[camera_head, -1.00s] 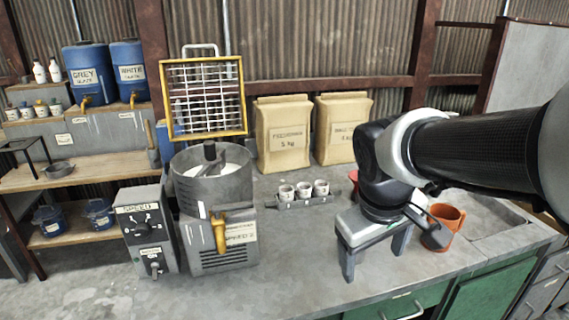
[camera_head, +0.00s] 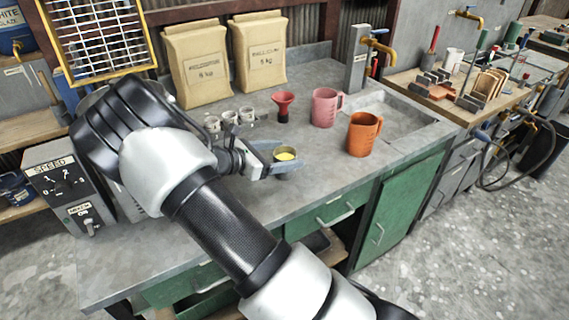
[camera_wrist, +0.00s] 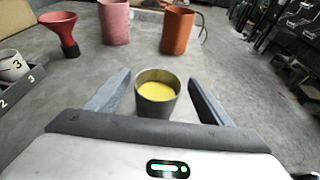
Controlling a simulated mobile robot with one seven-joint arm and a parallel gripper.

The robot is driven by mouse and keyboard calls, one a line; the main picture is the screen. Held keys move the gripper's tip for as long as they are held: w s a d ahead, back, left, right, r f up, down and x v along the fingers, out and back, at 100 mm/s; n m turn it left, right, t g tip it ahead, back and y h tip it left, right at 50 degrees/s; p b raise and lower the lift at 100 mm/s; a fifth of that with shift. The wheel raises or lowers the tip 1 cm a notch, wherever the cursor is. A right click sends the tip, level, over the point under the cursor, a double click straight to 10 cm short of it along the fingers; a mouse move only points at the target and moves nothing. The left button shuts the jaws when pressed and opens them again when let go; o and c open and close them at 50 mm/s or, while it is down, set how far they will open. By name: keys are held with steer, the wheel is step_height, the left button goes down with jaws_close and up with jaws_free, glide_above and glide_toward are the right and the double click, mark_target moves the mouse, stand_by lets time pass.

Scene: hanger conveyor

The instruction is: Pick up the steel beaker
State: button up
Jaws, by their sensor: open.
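The steel beaker (camera_wrist: 156,104) stands upright on the grey bench top with yellow contents inside. In the wrist view it lies between the two open fingers of my gripper (camera_wrist: 155,95), with a gap on each side. In the head view the beaker (camera_head: 284,160) shows just beyond my wrist, partly hidden, with my gripper (camera_head: 283,157) low around it. The fingers do not visibly touch it.
An orange jug (camera_head: 363,135), a pink jug (camera_head: 325,108) and a red funnel (camera_head: 283,107) stand behind the beaker. Several small white cups (camera_head: 229,119) sit in a rack to the left. A sink (camera_head: 396,114) is at the right. Bench space in front is clear.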

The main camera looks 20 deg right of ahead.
steer(key=shift+s+a+f+y, duration=0.15)
steer(key=shift+a+f, duration=0.35)
steer(key=shift+s+a+f+y, duration=0.15)
steer(key=shift+a+f, duration=0.3)
steer(key=shift+d+f, duration=0.2)
steer(key=shift+f, duration=0.05)
steer(key=x, duration=0.3)
steer(key=b+x, duration=0.1)
steer(key=x, duration=0.2)
steer(key=shift+w+d+f, duration=0.15)
steer(key=shift+w, duration=0.15)
steer(key=c, duration=1.4)
